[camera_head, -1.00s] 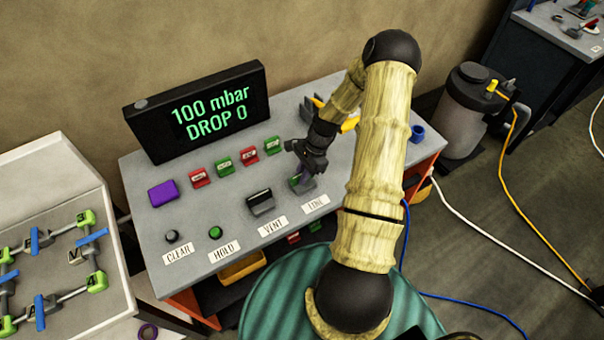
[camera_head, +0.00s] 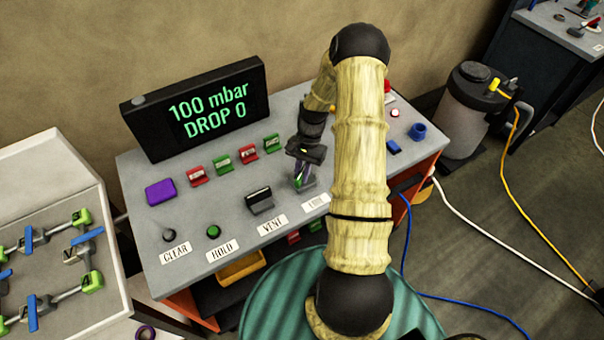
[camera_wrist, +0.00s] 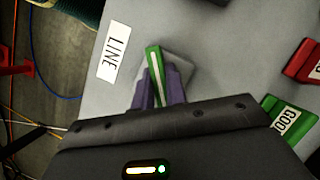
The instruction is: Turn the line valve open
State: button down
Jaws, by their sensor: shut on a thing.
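The line valve (camera_wrist: 154,62) is a green lever with a pale stripe on a grey base, beside the LINE label (camera_wrist: 114,53) in the wrist view. My gripper (camera_wrist: 158,85) is shut on this lever, with a purple finger on each side. In the head view my gripper (camera_head: 304,172) points down at the valve, just above the LINE label (camera_head: 316,203). The fingers and wrist partly hide the lever there. The display (camera_head: 200,108) behind reads 100 mbar, DROP 0.
The VENT valve (camera_head: 260,201) stands just left of the gripper. A HOLD button (camera_head: 214,232), a CLEAR knob (camera_head: 169,235) and a purple block (camera_head: 160,191) lie further left. Red and green tags (camera_head: 222,164) stand behind. A blue cup (camera_head: 417,131) is at the right.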

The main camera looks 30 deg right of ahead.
jog(key=n+h, duration=0.1)
jog(key=n, duration=0.2)
jog(key=n+g+b, duration=0.1)
jog(key=n, duration=0.1)
jog(key=shift+w+n+h, duration=0.1)
jog(key=shift+n+h, duration=0.3)
jog(key=n+h, duration=0.1)
jog(key=n, duration=0.1)
jog(key=n+h+b, duration=0.1)
jog(key=n, duration=0.2)
jog(key=shift+r+g, duration=0.1)
jog(key=shift+g, duration=0.2)
jog(key=c, duration=1.4)
grip_release()
jog(key=shift+c, duration=0.2)
jog(key=shift+b, duration=0.3)
jog(key=b+v, duration=0.3)
jog(key=v, duration=1.4)
jog(key=shift+r, duration=0.1)
